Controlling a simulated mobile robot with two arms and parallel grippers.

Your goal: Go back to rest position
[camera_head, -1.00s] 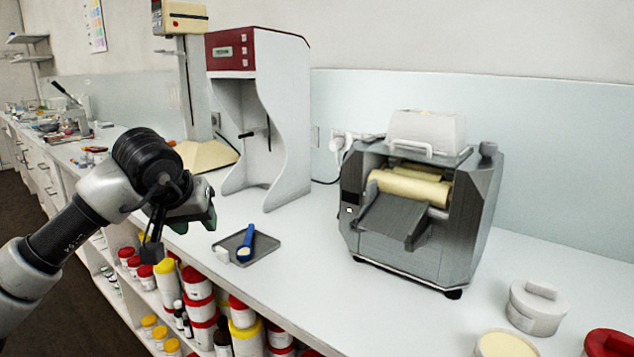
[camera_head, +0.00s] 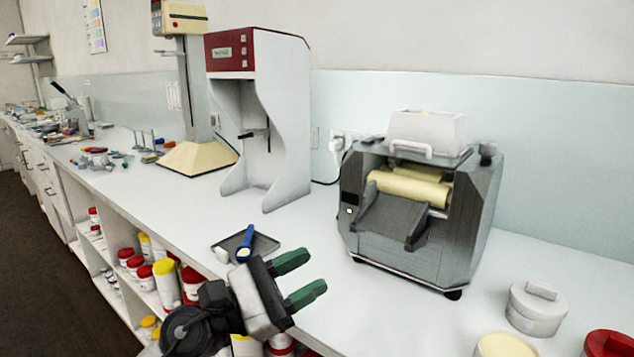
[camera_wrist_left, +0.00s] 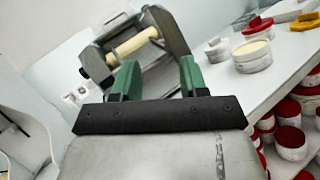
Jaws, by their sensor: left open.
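My left gripper (camera_head: 300,278) is open and empty, with two green fingers apart, over the front edge of the counter. In the left wrist view its green fingers (camera_wrist_left: 158,78) point toward the cream mill, with nothing between them. The grey cream mill (camera_head: 415,215) with cream rollers stands on the counter to the right of the gripper, apart from it; it also shows in the left wrist view (camera_wrist_left: 130,45). My right gripper shows in neither view.
A small dark tray (camera_head: 232,243) with a blue spoon (camera_head: 246,240) lies just behind the left gripper. A white lidded jar (camera_head: 537,307) and an open cream tub (camera_head: 506,345) stand at the right. A red-topped dispenser (camera_head: 285,110) stands behind. Shelves of jars are below the counter.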

